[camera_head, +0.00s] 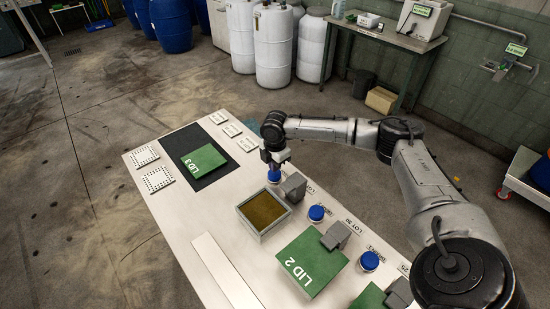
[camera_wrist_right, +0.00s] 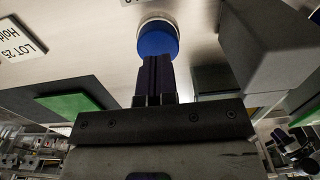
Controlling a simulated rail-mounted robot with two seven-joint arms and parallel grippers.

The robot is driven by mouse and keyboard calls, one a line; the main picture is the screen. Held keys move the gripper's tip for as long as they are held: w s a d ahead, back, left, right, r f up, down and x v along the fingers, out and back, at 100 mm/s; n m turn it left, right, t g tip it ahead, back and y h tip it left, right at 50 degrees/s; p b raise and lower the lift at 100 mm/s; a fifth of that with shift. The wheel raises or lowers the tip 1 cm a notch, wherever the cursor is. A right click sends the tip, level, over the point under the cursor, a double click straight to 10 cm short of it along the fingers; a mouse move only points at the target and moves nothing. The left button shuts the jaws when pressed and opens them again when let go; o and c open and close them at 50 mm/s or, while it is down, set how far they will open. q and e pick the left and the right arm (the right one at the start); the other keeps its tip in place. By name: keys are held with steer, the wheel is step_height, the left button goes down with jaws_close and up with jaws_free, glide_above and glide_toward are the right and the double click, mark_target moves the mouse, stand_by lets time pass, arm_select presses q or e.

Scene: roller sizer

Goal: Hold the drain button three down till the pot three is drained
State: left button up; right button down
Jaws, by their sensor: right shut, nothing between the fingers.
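The open square pot (camera_head: 264,213) stands on the white table with brown, grainy-looking contents near its rim. Its green lid marked LID 3 (camera_head: 203,159) lies on a black mat behind it to the left. A blue round button (camera_head: 274,177) is at the far end of the button row, just behind the pot. My right gripper (camera_head: 274,166) points down over this button, partly hiding it. In the right wrist view the shut, empty fingers (camera_wrist_right: 156,62) reach the blue button (camera_wrist_right: 158,40); whether it is pressed in I cannot tell. My left gripper is out of view.
Grey blocks stand beside the pots, one (camera_head: 293,186) close to my right gripper. Further blue buttons (camera_head: 316,213) and a pot covered by LID 2 (camera_head: 312,262) are nearer. Perforated white plates (camera_head: 158,178) lie at the left edge. A white strip (camera_head: 226,272) lies in front.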

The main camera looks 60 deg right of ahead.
steer(key=shift+f, duration=1.05)
